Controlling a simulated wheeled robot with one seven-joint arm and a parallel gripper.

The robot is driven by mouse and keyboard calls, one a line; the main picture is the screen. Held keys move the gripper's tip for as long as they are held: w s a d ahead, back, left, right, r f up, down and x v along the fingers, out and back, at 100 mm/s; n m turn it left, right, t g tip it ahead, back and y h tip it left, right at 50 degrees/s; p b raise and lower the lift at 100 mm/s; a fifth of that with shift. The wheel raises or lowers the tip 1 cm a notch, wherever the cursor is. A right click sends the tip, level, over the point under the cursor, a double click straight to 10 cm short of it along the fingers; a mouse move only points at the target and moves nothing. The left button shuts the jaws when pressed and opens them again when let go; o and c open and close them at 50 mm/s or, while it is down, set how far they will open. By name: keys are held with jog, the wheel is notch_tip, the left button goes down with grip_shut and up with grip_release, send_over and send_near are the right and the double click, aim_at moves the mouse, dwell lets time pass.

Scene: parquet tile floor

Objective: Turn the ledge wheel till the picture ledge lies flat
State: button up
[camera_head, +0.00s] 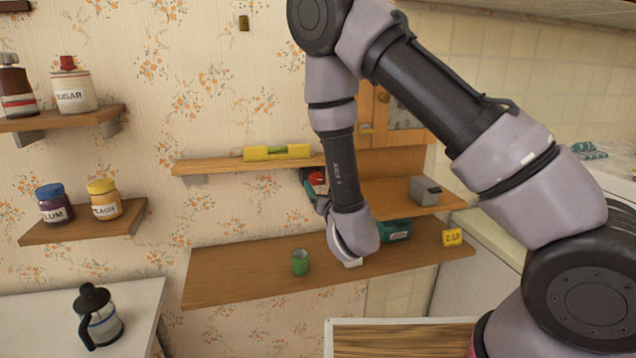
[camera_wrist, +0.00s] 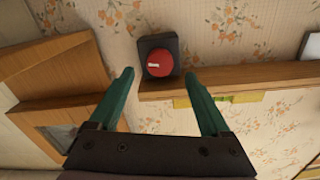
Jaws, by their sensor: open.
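The ledge wheel (camera_wrist: 160,63) is a red round knob with a white mark on a dark block, mounted on the wall at the ledge's end. In the head view the wheel (camera_head: 318,179) is partly hidden by my arm. My gripper (camera_wrist: 159,75) is open, with its teal fingertips either side of the wheel in the picture; contact cannot be told. The picture ledge (camera_head: 215,166) is a narrow wooden shelf bearing a yellow spirit level (camera_head: 278,153) with a green vial. Its exact tilt is hard to judge. The ledge also shows in the wrist view (camera_wrist: 265,76).
A wooden cabinet (camera_head: 372,115) and a small shelf with a grey object (camera_head: 425,190) are close right of the wheel.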

aim_at(317, 179)
jog(key=shift+x, duration=2.4)
grip_shut()
jog(key=shift+n, duration=0.4)
jog(key=n, duration=0.3)
jog(key=shift+n, duration=2.5)
